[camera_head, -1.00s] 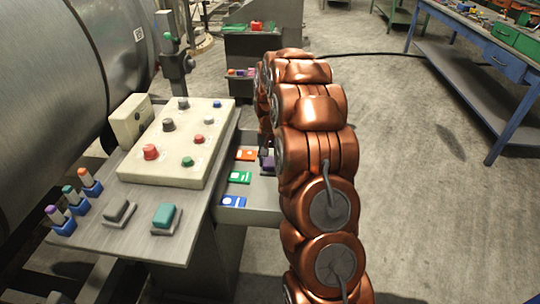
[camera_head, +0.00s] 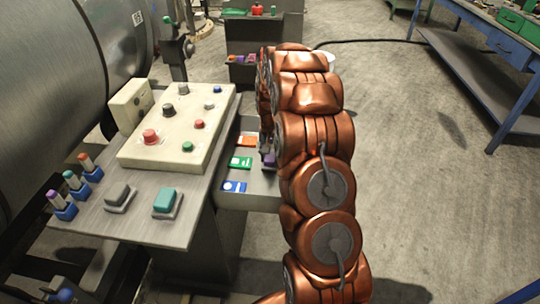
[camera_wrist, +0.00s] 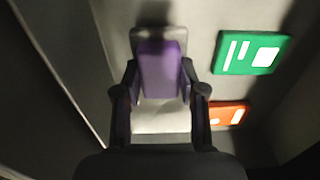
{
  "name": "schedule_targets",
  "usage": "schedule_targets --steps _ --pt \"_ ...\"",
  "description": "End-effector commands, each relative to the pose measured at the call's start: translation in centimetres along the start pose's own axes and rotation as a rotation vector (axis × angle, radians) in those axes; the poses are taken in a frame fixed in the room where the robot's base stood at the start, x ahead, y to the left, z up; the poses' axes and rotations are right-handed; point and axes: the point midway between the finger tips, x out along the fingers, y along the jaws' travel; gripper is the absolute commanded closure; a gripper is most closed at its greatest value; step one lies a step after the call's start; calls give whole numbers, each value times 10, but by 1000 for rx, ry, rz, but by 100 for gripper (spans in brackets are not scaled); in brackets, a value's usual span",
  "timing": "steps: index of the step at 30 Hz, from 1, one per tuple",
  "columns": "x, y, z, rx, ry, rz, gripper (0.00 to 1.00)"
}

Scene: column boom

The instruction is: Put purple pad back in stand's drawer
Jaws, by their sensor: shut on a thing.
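The stand's drawer (camera_head: 262,200) is pulled out at the right side of the control stand (camera_head: 135,228). The purple pad (camera_wrist: 160,72), on a grey base, is between the fingers of my gripper (camera_wrist: 160,98) in the wrist view. It also shows as a small purple patch (camera_head: 269,160) beside my arm in the head view. My gripper is shut on it, inside the drawer's outline. The gap between the pad and the drawer floor cannot be told. My arm hides the drawer's right part in the head view.
A cream button panel (camera_head: 180,125) and a teal pad (camera_head: 166,201) are on the stand. A blue workbench (camera_head: 480,45) stands at the right, beyond clear floor.

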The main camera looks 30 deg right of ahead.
Motion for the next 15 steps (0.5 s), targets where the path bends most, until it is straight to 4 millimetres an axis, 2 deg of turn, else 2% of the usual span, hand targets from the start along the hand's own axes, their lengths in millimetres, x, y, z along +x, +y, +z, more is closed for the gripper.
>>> schedule_targets --steps 15 --pt "8 0 0 0 0 0 97"
